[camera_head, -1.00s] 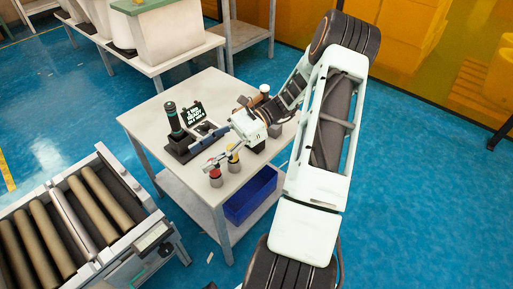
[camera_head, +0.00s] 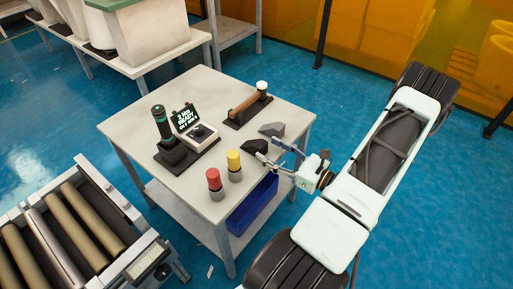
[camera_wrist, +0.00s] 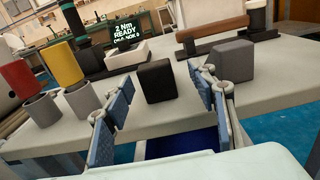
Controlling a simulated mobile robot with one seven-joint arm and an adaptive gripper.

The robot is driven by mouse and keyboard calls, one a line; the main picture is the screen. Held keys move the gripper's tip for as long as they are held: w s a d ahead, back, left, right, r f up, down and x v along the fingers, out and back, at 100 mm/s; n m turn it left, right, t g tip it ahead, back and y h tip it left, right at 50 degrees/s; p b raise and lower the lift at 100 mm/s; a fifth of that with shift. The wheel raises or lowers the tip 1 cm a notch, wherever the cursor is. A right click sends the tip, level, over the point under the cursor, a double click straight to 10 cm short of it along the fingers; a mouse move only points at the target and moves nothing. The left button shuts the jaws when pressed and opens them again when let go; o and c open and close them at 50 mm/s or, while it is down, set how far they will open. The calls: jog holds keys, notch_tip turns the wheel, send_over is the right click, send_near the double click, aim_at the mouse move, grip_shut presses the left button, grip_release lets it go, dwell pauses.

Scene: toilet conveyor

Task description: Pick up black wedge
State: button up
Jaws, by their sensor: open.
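The black wedge (camera_head: 254,147) lies near the right front edge of the grey table. In the wrist view the black wedge (camera_wrist: 155,81) stands between the two fingers, a little beyond their tips. My gripper (camera_head: 268,155) is open and comes in from the right at about table height. In the wrist view my gripper (camera_wrist: 160,95) shows two blue-padded fingers spread apart with nothing between the pads. A grey wedge (camera_head: 272,130) lies just behind the black one; in the wrist view the grey wedge (camera_wrist: 234,64) is beyond the right finger.
A red-topped cylinder (camera_head: 214,180) and a yellow-topped cylinder (camera_head: 234,162) stand left of my gripper. A display stand (camera_head: 190,122), a dark upright tool (camera_head: 162,125) and a brown-handled tool (camera_head: 246,106) are on the table (camera_head: 142,112). A blue bin (camera_head: 254,205) is below.

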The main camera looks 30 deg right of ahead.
aim_at(256, 142)
jog(key=shift+a+r+b+x, duration=0.1)
jog(key=shift+r+b+x, duration=0.05)
jog(key=shift+x, duration=0.75)
jog(key=shift+a+r+b+x, duration=0.1)
jog(key=shift+b+x, duration=0.1)
jog(key=shift+x, duration=0.75)
jog(key=shift+a+r+b+x, duration=0.1)
jog(key=shift+r+b+x, duration=0.05)
jog(key=shift+x, duration=0.75)
jog(key=shift+s, duration=0.1)
jog(key=shift+c, duration=0.6)
jog(key=c, duration=1.3)
